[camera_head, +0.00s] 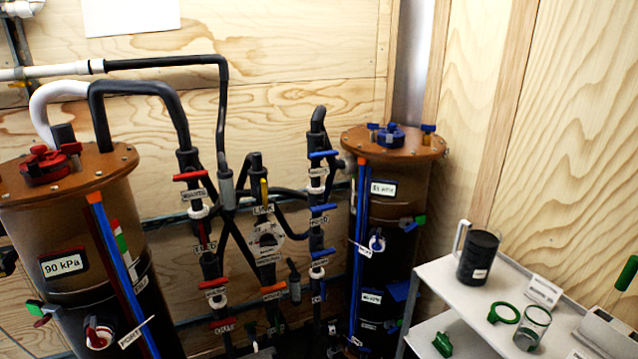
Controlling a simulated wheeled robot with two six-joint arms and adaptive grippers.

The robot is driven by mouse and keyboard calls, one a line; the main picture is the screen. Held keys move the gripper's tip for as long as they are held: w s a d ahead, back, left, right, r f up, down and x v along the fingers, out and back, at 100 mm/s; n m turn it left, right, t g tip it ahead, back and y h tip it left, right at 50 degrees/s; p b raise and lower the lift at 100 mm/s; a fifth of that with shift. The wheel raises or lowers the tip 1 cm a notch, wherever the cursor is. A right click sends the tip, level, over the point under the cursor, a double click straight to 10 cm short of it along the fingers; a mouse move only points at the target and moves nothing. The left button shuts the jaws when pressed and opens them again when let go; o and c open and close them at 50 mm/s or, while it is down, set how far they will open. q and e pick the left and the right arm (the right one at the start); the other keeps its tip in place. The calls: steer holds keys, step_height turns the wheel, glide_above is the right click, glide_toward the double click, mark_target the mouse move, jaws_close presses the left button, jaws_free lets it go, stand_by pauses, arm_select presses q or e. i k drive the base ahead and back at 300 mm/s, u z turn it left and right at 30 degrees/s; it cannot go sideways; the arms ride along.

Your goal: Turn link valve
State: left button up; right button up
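The link valve (264,192) has a yellow handle that stands upright along a black vertical pipe, in the middle of the head view. A small white label just below it appears to read LINK. A round white-faced fitting (268,239) sits lower on the same pipe, and an orange handle (273,288) is below that. Neither of my grippers can be made out in this view, and nothing is touching the yellow handle.
Red-handled valves (190,176) stand to the left and blue-handled valves (323,208) close to the right. A brown-topped tank (62,225) marked 90 kPa is at left, another tank (388,160) at right. A white shelf (445,275) holds a dark jug (478,258) and green-ringed parts.

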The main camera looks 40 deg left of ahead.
mark_target(264, 194)
steer(key=u, duration=0.35)
steer(key=i, duration=0.9)
steer(key=u, duration=0.6)
